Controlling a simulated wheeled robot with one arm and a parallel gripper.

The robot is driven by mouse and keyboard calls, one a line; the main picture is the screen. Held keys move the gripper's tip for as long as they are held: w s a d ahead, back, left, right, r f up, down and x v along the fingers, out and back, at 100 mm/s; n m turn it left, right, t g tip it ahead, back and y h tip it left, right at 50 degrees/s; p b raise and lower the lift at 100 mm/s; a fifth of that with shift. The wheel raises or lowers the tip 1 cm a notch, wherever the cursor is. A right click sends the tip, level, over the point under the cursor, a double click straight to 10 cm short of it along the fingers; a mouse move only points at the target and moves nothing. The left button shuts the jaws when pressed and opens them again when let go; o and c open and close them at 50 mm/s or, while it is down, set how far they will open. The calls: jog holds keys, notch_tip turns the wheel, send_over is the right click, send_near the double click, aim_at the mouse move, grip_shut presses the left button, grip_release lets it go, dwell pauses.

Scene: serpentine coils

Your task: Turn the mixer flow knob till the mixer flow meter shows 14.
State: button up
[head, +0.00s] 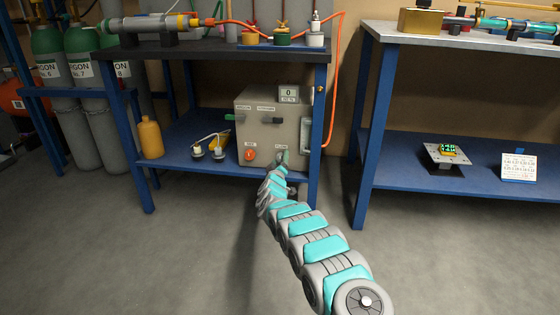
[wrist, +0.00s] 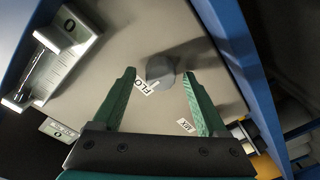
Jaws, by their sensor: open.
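The flow knob (wrist: 162,68) is grey and round, on the front panel of a grey box (head: 259,134) on the lower shelf. A label (wrist: 144,87) reading "FLO", partly cut off, is beside it. My gripper (wrist: 158,75) is open, its green fingers on either side of the knob; I cannot tell whether they touch it.
A small display (head: 288,93) on top of the box shows 0. A blue table leg (head: 317,135) stands close to the right. An orange bottle (head: 151,138) stands further left.

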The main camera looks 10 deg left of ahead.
jog(key=shift+w+f, duration=0.1)
jog(key=shift+w, duration=0.15)
jog(key=shift+c, duration=0.3)
grip_shut()
dwell(0.4)
